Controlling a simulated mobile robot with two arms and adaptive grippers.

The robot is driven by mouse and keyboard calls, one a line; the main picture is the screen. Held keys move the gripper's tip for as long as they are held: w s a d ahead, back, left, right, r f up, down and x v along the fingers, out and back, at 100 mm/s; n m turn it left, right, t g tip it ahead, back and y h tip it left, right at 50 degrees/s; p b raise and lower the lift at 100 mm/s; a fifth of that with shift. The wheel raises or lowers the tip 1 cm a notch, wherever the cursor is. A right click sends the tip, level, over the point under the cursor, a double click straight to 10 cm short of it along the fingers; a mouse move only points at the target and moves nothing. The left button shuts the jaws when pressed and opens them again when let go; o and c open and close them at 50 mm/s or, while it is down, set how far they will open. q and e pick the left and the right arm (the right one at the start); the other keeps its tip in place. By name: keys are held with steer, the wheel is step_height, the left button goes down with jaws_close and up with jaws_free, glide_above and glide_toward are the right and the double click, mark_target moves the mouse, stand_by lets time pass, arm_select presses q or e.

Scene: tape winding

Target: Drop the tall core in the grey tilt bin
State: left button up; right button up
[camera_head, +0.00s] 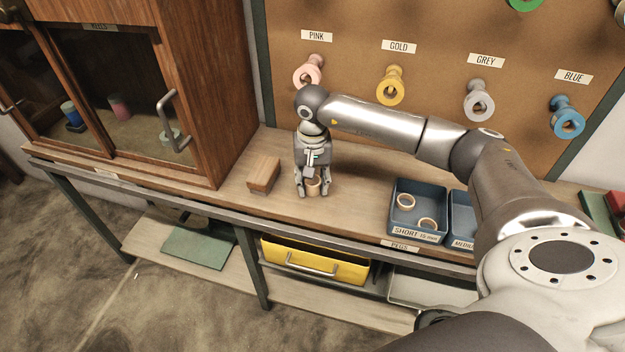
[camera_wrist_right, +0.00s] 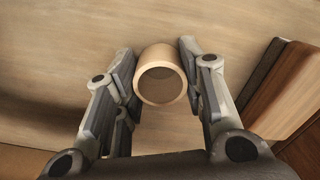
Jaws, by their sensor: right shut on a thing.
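The tall core (camera_head: 314,187), a tan hollow cylinder, stands upright at the bench top in the head view. My right gripper (camera_head: 313,190) points down over it and is shut on it, one finger on each side. In the right wrist view the core (camera_wrist_right: 161,60) shows its open round end between the fingertips of my right gripper (camera_wrist_right: 160,80). A pale grey bin (camera_head: 430,291) is under the bench at the right, partly hidden by my right arm; I cannot tell if it tilts. My left gripper is out of view.
A wooden block (camera_head: 263,174) lies left of the gripper. A blue-grey SHORT tray (camera_head: 418,187) with tan rings stands to the right, beside a MEDIUM tray (camera_head: 462,218). A yellow bin (camera_head: 316,262) is below. Colored spools hang on the pegboard (camera_head: 430,75). A glass-door cabinet (camera_head: 200,90) stands left.

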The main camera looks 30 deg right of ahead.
steer(key=shift+f, duration=0.2)
steer(key=o, duration=0.7)
steer(key=shift+r, duration=0.1)
